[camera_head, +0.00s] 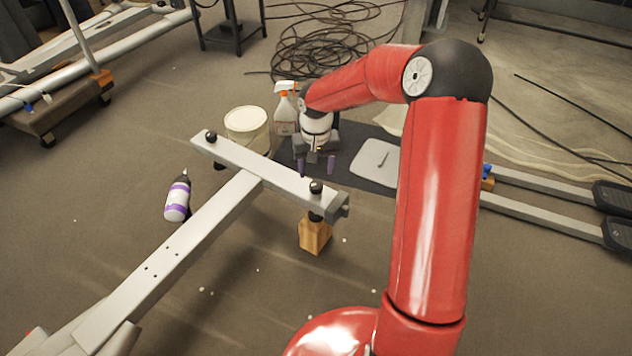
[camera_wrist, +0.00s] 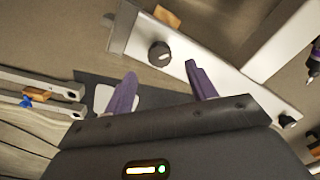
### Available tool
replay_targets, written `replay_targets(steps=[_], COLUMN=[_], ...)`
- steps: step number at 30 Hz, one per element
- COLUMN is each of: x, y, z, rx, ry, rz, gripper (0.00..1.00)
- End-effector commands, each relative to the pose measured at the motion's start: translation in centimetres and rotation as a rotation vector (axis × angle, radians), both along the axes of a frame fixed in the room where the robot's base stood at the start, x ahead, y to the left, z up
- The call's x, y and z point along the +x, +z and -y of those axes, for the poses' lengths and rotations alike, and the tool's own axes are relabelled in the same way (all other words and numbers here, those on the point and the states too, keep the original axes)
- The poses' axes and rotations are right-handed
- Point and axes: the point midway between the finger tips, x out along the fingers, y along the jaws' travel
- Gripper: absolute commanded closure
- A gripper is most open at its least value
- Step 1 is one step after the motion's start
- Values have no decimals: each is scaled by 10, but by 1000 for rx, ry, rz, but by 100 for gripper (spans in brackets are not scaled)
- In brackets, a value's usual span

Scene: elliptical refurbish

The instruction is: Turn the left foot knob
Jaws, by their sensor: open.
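The grey foot crossbar (camera_head: 262,168) lies at an angle in the middle of the head view, with a black round knob near each end. One knob (camera_head: 316,187) is at the right end in the picture; the other knob (camera_head: 211,136) is at the left end. I cannot tell which one counts as left. My gripper (camera_head: 316,166) is open, its purple fingers pointing down just beyond the right-end knob. In the wrist view, that knob (camera_wrist: 160,53) shows beyond and between the separated fingertips (camera_wrist: 160,72), apparently untouched. The other knob (camera_wrist: 288,121) is at the lower right.
A wooden block (camera_head: 315,235) stands under the right end. A white bucket (camera_head: 246,126), a spray bottle (camera_head: 285,110) and a dark mat (camera_head: 345,146) lie behind the crossbar. A purple-banded bottle (camera_head: 177,198) is left of the beam. Coiled cable (camera_head: 320,50) covers the back floor.

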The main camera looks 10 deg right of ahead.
Motion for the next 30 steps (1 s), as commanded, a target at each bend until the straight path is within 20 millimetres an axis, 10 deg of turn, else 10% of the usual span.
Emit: replay_targets(steps=[9,20,30], x=[0,0,0], y=[-46,-51,-50], z=[0,0,0], rx=[0,-1,-1], ry=[0,0,0], rz=[-2,0,0], gripper=[43,43,88])
